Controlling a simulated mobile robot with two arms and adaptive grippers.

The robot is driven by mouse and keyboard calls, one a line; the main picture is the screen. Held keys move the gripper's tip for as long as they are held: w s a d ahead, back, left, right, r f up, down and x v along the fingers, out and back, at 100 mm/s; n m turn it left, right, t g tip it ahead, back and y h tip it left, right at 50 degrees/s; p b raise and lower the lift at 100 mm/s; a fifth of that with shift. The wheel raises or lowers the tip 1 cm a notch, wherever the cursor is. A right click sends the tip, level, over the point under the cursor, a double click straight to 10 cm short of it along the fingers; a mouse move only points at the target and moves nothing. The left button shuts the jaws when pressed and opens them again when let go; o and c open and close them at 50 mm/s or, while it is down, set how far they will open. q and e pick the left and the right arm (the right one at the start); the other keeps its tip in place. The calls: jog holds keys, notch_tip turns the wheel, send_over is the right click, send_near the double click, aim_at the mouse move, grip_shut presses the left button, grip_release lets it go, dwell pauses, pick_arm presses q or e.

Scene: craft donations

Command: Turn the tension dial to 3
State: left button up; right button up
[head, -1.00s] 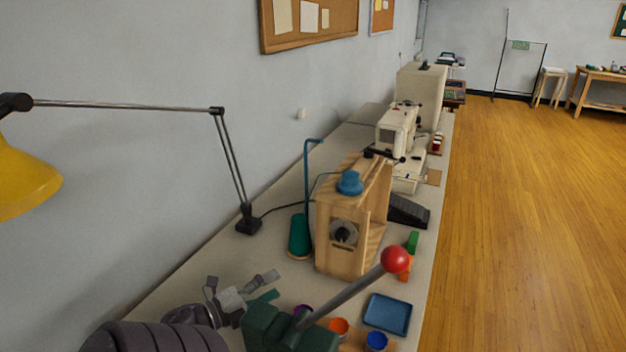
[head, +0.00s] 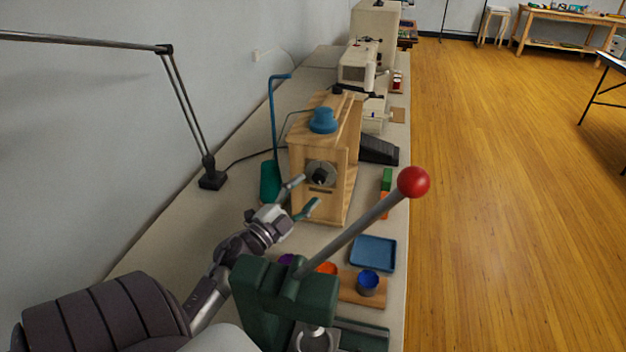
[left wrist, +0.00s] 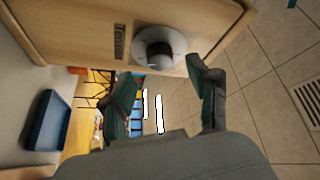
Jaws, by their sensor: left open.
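A wooden box (head: 332,208) stands on the bench, with a round dial (head: 321,174) on its front: a black knob on a pale grey plate. No number on the dial is readable. A blue knob (head: 323,121) sits on top of the box. My left gripper (head: 308,194) is open and empty just in front of the dial, slightly low and left of it in the head view. In the left wrist view the dial (left wrist: 158,48) lies just beyond the open fingertips (left wrist: 160,72), between them and apparently untouched. My right gripper is not in view.
A green press (head: 270,300) with a red-knobbed lever (head: 413,182) stands in front, close to my left arm. A blue tray (head: 373,253) and paint cups lie to the right. A lamp (head: 212,180) stands left, a sewing machine (head: 360,65) behind the box.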

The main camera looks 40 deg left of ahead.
aim_at(317, 180)
pick_arm(q)
jog(key=x, duration=0.2)
jog(key=shift+w+r, duration=0.15)
jog(key=shift+w, duration=0.7)
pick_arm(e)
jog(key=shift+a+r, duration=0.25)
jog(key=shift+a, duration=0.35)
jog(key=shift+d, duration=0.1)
